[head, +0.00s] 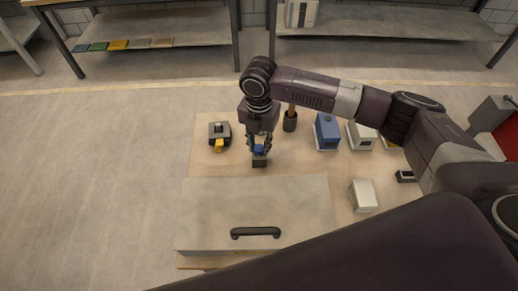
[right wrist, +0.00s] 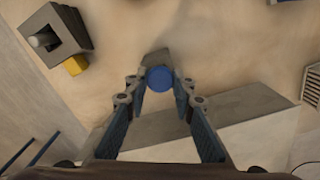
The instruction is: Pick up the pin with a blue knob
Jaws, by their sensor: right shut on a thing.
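The pin's blue knob (head: 258,150) shows between the fingertips of my right gripper (head: 262,141), just above a small dark block (head: 259,162). In the right wrist view the round blue knob (right wrist: 160,79) sits between the tips of my right gripper (right wrist: 159,88), which is shut on it. Part of a grey-brown block (right wrist: 156,57) shows behind the knob. The pin's shaft is hidden, so I cannot tell whether it is in the block. My left gripper is not in view.
A pale box or lid with a dark handle (head: 255,232) lies in front. Bare board surrounds the block.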

